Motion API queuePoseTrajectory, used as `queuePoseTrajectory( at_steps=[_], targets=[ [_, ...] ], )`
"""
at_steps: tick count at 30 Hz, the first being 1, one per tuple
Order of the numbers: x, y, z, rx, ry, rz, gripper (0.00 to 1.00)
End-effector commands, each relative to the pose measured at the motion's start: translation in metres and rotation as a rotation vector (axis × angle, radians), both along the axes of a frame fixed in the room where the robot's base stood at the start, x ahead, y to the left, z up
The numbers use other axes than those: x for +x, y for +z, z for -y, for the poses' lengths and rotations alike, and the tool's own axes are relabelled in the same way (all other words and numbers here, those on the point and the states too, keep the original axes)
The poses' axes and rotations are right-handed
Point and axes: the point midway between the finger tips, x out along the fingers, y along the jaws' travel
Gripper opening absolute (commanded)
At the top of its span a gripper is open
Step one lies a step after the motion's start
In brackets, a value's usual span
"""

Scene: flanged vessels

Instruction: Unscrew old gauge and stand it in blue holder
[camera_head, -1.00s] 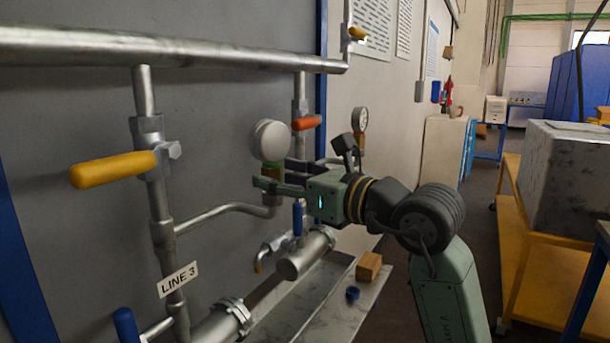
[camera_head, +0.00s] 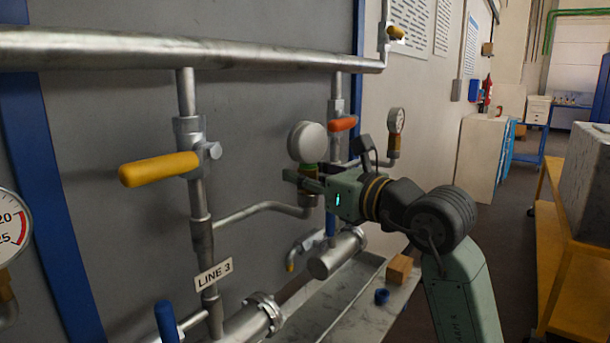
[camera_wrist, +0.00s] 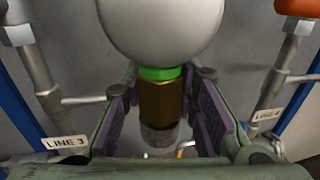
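The gauge (camera_head: 308,142) on the LINE 3 branch pipe shows its pale round back, with a green band (camera_wrist: 160,73) and a brass hex fitting (camera_wrist: 160,102) below. It stands upright on the pipe end. My gripper (camera_head: 308,182) is at the fitting, just below the gauge head. In the wrist view my gripper (camera_wrist: 160,85) has one finger on each side of the brass fitting, with narrow gaps, so it looks open around it. A small blue round cup (camera_head: 382,297), seemingly the blue holder, sits on the ledge below. Its inside is too small to make out.
A wooden block (camera_head: 399,268) is beside the blue cup. An orange-handled valve (camera_head: 342,124) and another gauge (camera_head: 397,121) are close behind my gripper. A yellow-handled valve (camera_head: 160,169) is left. A dial gauge (camera_head: 8,228) shows at the left edge.

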Motion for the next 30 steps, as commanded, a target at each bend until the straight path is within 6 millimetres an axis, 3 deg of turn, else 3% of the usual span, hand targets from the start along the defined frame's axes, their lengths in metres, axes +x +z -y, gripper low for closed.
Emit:
queuePoseTrajectory(
  at_steps=[11,19,30],
  targets=[
    [-0.0001,0.0001,0.0,0.0,0.0,0.0,0.0],
    [0.0003,0.0003,0.0002,0.001,0.03,-0.002,0.0],
    [-0.0012,0.0016,-0.0024,0.004,0.517,-0.006,0.0]
  ],
)
